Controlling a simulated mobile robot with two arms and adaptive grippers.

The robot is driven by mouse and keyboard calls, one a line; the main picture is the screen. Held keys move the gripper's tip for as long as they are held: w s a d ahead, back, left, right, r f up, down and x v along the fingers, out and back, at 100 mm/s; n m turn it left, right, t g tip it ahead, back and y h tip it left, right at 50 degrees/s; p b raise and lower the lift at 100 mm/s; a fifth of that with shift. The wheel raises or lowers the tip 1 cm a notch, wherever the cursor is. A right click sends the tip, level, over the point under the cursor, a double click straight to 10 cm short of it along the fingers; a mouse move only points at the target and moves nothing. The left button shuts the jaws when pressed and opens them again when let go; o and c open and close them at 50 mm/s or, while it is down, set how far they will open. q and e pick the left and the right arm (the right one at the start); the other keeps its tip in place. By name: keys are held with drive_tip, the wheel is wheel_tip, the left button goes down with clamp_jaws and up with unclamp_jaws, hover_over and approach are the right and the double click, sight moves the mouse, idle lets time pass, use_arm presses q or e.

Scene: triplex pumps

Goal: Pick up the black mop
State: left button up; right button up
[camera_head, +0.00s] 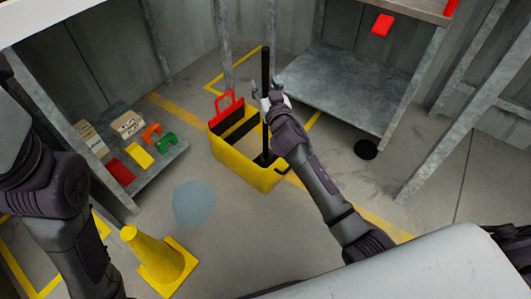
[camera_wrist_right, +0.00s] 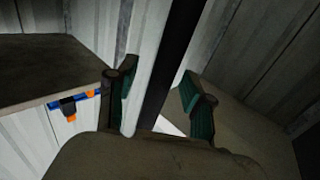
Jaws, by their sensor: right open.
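The black mop (camera_head: 265,65) stands nearly upright in a yellow bucket (camera_head: 232,165) with a red handle part. Its lower end is hidden inside the bucket. My right gripper (camera_head: 268,92) is at the upper part of the mop's handle, above the bucket. In the right wrist view, the dark handle (camera_wrist_right: 176,60) runs between the two green-padded fingers of the open right gripper (camera_wrist_right: 158,88), with visible gaps on either side. Whether a finger touches it I cannot tell. My left arm shows at the left, but its gripper is out of view.
A grey metal shelf (camera_head: 340,90) stands behind right. A low shelf at left holds boxes and coloured items (camera_head: 141,155). A yellow cone (camera_head: 155,258) stands in front left, near a bluish puddle (camera_head: 193,204). A black round object (camera_head: 366,149) lies right of the bucket.

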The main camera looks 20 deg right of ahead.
drive_tip(key=shift+c, duration=0.2)
clamp_jaws()
drive_tip(key=shift+r, duration=0.15)
